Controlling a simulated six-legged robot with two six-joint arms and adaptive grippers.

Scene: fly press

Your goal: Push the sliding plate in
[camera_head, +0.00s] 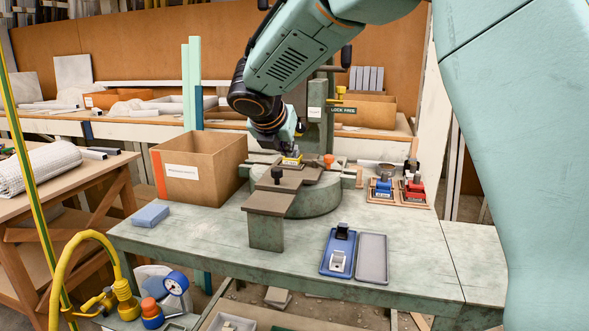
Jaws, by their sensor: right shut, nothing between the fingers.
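The sliding plate (289,186) is a brown plate with a black knob (277,173) standing on its near part. It lies on the round grey base (318,201) of the press, behind a brown ledge (268,203) that sticks out toward the front on a grey block. A small yellow piece (291,160) sits at the back of the plate. My right gripper (287,148) is shut and empty, pointing down just above and behind the knob, close to the yellow piece. I cannot tell whether it touches anything. My left gripper is out of view.
An open cardboard box (205,190) stands left of the press. A blue block (151,215), a blue tray (337,262) and a grey tray (372,259) lie on the table. Red and blue tools (414,189) stand at the right. The table's front left is mostly clear.

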